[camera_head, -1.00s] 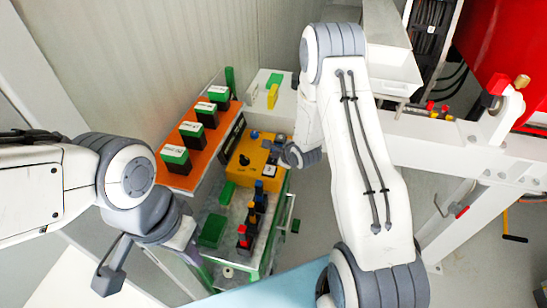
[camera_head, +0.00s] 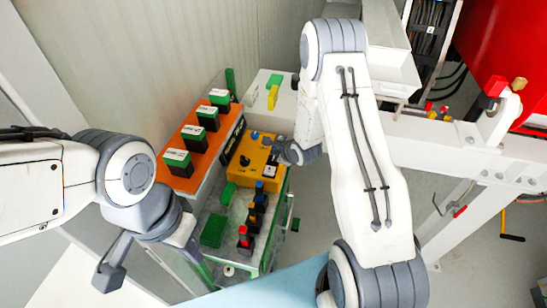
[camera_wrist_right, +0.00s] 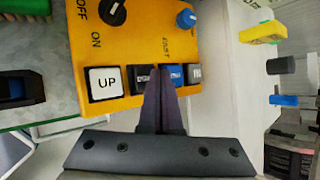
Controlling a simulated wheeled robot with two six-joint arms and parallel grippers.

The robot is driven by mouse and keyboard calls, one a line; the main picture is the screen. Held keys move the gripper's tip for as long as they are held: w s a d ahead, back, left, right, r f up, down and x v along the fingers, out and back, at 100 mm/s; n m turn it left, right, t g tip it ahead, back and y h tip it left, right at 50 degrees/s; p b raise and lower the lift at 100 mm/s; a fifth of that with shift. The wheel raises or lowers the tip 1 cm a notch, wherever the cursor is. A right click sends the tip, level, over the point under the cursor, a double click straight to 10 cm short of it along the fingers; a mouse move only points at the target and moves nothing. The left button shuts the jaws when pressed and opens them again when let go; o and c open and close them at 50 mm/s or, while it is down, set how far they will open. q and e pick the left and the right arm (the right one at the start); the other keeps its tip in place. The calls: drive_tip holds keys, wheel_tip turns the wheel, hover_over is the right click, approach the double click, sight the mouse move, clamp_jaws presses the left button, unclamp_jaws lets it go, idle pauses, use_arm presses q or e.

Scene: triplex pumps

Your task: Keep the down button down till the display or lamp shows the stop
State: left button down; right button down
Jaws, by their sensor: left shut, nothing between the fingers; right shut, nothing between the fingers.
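The yellow control box (camera_head: 243,163) also fills the upper left of the right wrist view (camera_wrist_right: 140,45). It has a white UP button (camera_wrist_right: 106,82), a black button (camera_wrist_right: 142,80) beside it, a blue button (camera_wrist_right: 177,75) and another dark button. The black button's label is mostly hidden by my fingers. My right gripper (camera_wrist_right: 165,72) is shut and empty, its tips at the black button's right side and overlapping the blue one; I cannot tell whether they touch or press. In the head view it (camera_head: 270,147) is over the box. My left gripper (camera_head: 105,277) is shut and empty, away from the box. I cannot make out a lit display or lamp.
An orange rack (camera_head: 190,150) with several green-and-black blocks stands left of the box. Several coloured switches (camera_head: 256,208) and a green block (camera_head: 213,230) lie nearer. A white cabinet (camera_head: 262,98) is behind. Open floor (camera_head: 310,220) lies right of the bench.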

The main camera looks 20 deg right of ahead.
drive_tip(key=shift+r, duration=0.1)
wheel_tip(320, 180, up, 5)
drive_tip(key=p, duration=0.4)
drive_tip(key=shift+p, duration=0.3)
